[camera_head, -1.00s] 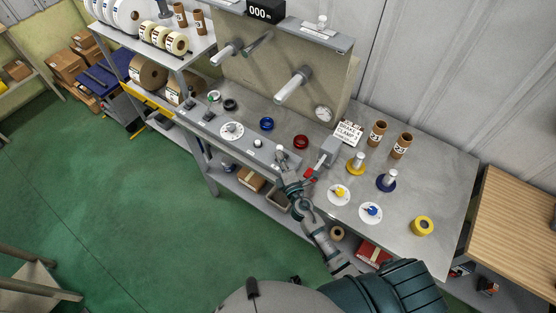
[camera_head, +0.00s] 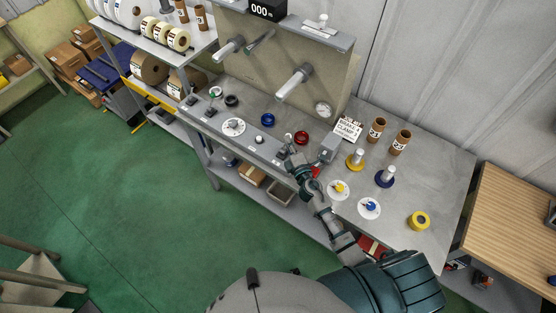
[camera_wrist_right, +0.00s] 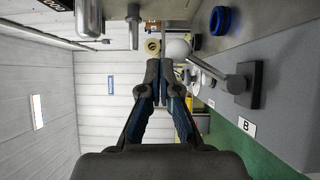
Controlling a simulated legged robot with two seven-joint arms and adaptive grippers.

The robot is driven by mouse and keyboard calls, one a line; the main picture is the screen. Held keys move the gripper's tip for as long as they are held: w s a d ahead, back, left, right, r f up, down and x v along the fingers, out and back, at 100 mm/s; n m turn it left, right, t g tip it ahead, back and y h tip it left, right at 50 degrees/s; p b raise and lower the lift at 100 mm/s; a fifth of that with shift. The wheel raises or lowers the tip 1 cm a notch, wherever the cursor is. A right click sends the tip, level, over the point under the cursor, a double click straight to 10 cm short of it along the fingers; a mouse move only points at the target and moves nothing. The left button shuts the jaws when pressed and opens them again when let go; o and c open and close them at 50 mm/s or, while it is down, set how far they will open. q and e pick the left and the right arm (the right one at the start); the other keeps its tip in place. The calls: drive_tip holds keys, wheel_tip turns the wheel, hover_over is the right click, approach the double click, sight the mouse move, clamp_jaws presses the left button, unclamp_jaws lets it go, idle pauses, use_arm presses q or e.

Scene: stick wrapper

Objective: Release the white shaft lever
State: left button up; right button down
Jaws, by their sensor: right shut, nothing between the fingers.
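In the right wrist view, a lever with a white ball knob (camera_wrist_right: 178,48) and a grey shaft rises from a dark square base beside a label "B". It is likely the white shaft lever, though I cannot tell its exact setting. My right gripper (camera_wrist_right: 158,68) is shut and empty, its fingertips just left of the knob; I cannot tell whether they touch. In the head view my right gripper (camera_head: 288,158) is at the bench's front panel, partly covering the controls there. A white knob (camera_head: 288,138) shows just beyond it. My left gripper is not in view.
A grey box (camera_head: 329,149) with a brake clamp sign (camera_head: 349,128) stands right of the gripper. Blue (camera_head: 267,120) and red (camera_head: 301,138) rings lie behind the panel. Rollers (camera_head: 295,82) jut out above.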

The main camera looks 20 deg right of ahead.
drive_tip(key=shift+w+d, duration=0.15)
drive_tip(key=shift+w, duration=0.05)
drive_tip(key=shift+d, duration=0.15)
idle(0.3)
